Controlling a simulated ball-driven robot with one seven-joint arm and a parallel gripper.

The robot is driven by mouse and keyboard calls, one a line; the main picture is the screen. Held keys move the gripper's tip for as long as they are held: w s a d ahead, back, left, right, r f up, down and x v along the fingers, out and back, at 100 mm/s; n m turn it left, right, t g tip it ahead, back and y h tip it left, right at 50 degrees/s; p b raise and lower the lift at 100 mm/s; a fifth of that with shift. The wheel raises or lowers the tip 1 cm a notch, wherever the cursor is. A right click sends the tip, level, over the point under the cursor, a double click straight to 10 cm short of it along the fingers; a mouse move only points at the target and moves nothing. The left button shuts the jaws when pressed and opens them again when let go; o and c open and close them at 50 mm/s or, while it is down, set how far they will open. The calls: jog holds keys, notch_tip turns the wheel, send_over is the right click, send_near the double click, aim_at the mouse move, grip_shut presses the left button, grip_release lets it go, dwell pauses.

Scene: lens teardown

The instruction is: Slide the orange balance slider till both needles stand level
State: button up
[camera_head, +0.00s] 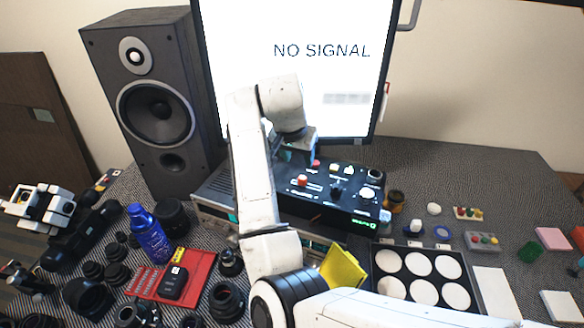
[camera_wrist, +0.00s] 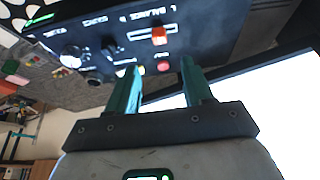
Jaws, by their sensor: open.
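A black control box (camera_head: 340,212) stands below the screen. Its orange balance slider (camera_head: 302,180) sits on the top panel, and the slider (camera_wrist: 159,36) also shows in the wrist view in a slot under a label reading BALANCE. My gripper (camera_wrist: 161,68) is open and empty, its two green fingers apart. It points at the panel, with a red button (camera_wrist: 164,66) between the fingertips in the picture and the orange slider beyond them. I cannot make out the needles.
A screen (camera_head: 300,60) reading NO SIGNAL stands behind the box, and a speaker (camera_head: 155,100) stands to its left. Lens parts and a red tray (camera_head: 200,268) lie left of my arm. A tray with white discs (camera_head: 380,290) lies to the right.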

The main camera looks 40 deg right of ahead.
aim_at(303, 177)
jog(key=p+x, duration=0.2)
jog(key=x, duration=0.8)
jog(key=shift+w+d+f, duration=0.1)
jog(key=shift+w+f, duration=0.05)
jog(key=shift+f, duration=0.05)
grip_shut()
dwell(0.4)
